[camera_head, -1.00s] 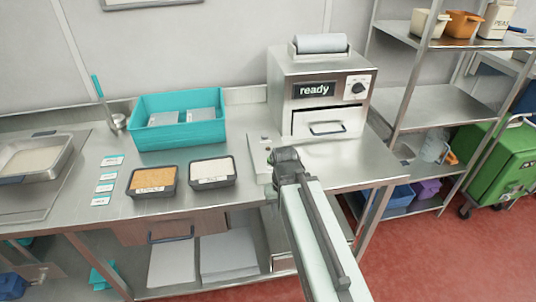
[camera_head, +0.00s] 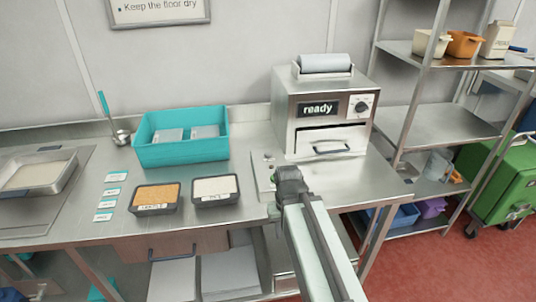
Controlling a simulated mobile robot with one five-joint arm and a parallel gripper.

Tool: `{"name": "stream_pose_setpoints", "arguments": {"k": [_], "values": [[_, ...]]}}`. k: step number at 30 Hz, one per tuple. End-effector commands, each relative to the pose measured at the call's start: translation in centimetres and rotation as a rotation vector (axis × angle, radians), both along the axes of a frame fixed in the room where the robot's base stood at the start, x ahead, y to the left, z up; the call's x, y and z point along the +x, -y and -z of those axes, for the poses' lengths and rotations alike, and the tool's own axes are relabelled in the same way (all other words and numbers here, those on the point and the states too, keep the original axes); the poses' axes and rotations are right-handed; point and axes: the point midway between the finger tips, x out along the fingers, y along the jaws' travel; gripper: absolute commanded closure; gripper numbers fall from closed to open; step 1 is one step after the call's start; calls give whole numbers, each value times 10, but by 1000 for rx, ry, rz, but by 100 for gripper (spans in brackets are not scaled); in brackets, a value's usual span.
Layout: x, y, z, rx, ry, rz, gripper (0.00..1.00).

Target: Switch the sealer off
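The sealer (camera_head: 310,86) is a steel box on the right part of the counter, with a film roll (camera_head: 325,63) on top. Its dark display (camera_head: 318,108) reads "ready". A round dark knob (camera_head: 361,107) sits on a pale plate right of the display; I cannot read its marks. Below is a drawer front with a dark handle (camera_head: 331,149). My gripper (camera_head: 287,176) is at the end of my arm, over the counter in front of the sealer and apart from it. Its fingers are too small and dark to tell whether they are open.
A teal bin (camera_head: 184,151) with pale packs stands left of the sealer. Two filled black trays, one being the brown-filled tray (camera_head: 156,209), lie at the front. A metal shelf rack (camera_head: 435,125) stands to the right. The wall side of the knob is clear.

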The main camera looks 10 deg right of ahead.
Motion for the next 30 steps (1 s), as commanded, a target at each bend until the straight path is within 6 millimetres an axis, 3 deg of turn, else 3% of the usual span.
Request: {"name": "stream_pose_setpoints", "arguments": {"k": [1,3,30], "values": [[0,0,0,0,0,0,89],[0,0,0,0,0,0,100],[0,0,0,0,0,0,100]]}}
